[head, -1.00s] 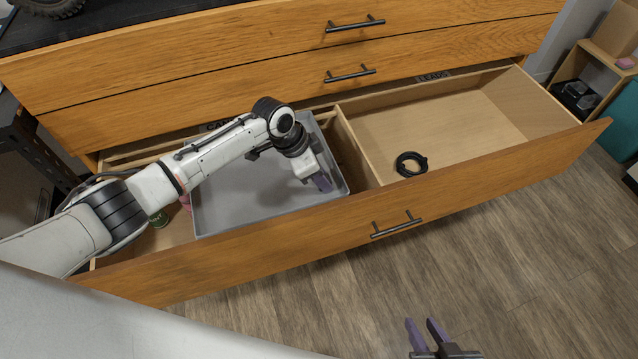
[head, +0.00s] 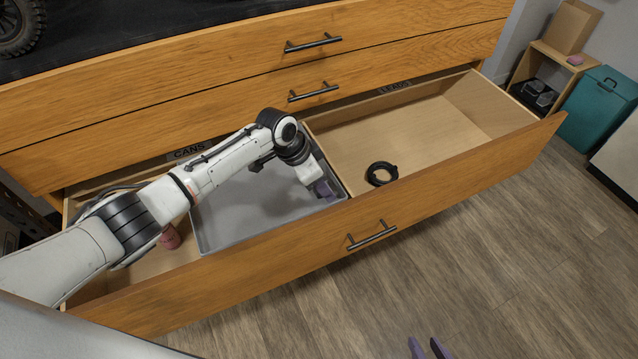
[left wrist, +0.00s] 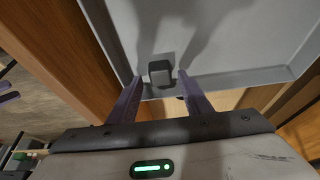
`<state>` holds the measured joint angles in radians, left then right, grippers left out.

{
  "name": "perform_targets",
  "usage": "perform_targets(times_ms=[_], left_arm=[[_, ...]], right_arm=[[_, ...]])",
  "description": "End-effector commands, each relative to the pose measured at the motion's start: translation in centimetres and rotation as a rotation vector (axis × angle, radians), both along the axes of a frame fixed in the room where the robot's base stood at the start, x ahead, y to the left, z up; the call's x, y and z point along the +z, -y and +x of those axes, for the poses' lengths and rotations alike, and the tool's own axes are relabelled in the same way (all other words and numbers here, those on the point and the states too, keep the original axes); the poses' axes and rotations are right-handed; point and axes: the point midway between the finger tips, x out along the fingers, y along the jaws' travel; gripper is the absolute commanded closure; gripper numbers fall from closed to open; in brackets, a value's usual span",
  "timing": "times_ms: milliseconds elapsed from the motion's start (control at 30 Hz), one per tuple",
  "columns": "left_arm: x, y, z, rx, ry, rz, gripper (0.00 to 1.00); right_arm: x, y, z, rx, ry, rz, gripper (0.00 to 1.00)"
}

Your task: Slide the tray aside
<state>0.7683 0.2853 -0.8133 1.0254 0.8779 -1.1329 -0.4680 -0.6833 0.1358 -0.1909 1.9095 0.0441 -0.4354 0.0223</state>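The grey tray (head: 245,215) lies in the left compartment of the open drawer, its right side close to the divider. My left gripper (head: 326,190) is low at the tray's front right corner. In the left wrist view its fingers (left wrist: 160,78) are apart, on either side of a dark block (left wrist: 160,72) at the tray's rim (left wrist: 230,78); I see no clear contact with the block. A pink can-like object (head: 170,237) stands left of the tray, partly hidden by my arm. My right gripper (head: 429,348) shows only its fingertips, apart and empty, above the floor.
The right compartment (head: 420,135) holds a coiled black cable (head: 381,173) and is otherwise clear. The drawer front (head: 300,262) stands before the tray. Closed drawers (head: 300,70) are above. A teal bin (head: 600,108) is at far right.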

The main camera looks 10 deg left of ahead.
Motion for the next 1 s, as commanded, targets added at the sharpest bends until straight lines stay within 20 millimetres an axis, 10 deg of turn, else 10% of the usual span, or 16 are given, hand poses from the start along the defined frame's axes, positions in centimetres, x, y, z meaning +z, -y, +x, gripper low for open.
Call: perform_targets(times_ms=[367,1000], left_arm=[[0.4,-0.4,-0.2,0.000,-0.003,0.003,0.55],[9.2,-3.2,-2.5,0.000,-0.002,0.002,0.55]], right_arm=[[0.2,0.0,0.0,0.000,-0.001,0.000,0.72],[1.0,0.0,-0.2,0.000,-0.004,0.000,0.72]])
